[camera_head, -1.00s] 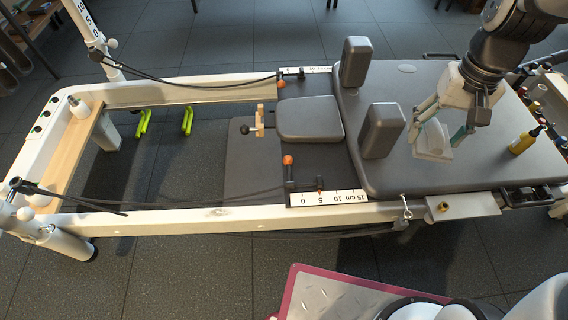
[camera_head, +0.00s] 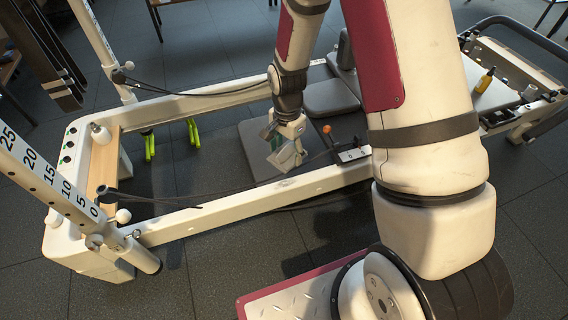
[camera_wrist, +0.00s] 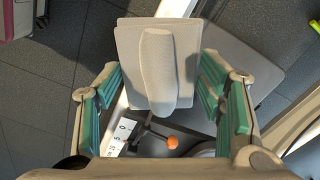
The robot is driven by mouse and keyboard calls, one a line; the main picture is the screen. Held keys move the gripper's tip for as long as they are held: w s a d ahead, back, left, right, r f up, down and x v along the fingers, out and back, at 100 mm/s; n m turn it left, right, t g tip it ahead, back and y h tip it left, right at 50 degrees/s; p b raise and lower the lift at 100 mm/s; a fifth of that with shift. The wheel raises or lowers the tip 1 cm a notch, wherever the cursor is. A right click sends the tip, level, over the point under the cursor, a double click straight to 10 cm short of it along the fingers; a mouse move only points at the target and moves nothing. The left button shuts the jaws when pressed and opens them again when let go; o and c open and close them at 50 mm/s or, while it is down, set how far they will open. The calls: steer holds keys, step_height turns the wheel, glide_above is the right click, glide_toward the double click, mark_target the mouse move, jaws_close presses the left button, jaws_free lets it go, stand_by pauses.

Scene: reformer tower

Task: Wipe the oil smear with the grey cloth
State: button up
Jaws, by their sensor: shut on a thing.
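My gripper (camera_head: 284,143) is shut on the grey cloth (camera_head: 287,158) and holds it over or just behind the near white rail (camera_head: 235,203). In the wrist view, the cloth (camera_wrist: 132,62) is a pale grey flat square with a rounded raised ridge, between my green-padded fingers (camera_wrist: 158,84). Part of the rail lies hidden under it. A faint brownish mark (camera_head: 286,183) shows on the rail just below the cloth in the head view. I cannot tell for sure whether it is the oil smear, or whether the cloth touches the rail.
A lever with an orange knob (camera_head: 327,129) stands close to the right of my gripper; the knob also shows in the wrist view (camera_wrist: 172,142). A black rope runs along the rail. A yellow bottle (camera_head: 485,80) stands at far right. My arm hides much of the carriage.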

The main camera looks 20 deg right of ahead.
mark_target(295, 181)
steer(key=shift+f+m+b, duration=0.7)
steer(key=shift+f+m, duration=0.15)
steer(key=shift+f, duration=1.45)
steer(key=shift+f+m+b, duration=0.65)
steer(key=shift+f+m, duration=0.25)
steer(key=shift+f, duration=1.45)
steer(key=shift+f+m+b, duration=0.7)
steer(key=shift+f+m, duration=0.15)
steer(key=shift+f, duration=1.45)
steer(key=shift+d+r, duration=0.15)
steer(key=shift+d, duration=1.45)
steer(key=shift+f, duration=0.25)
steer(key=shift+a, duration=0.1)
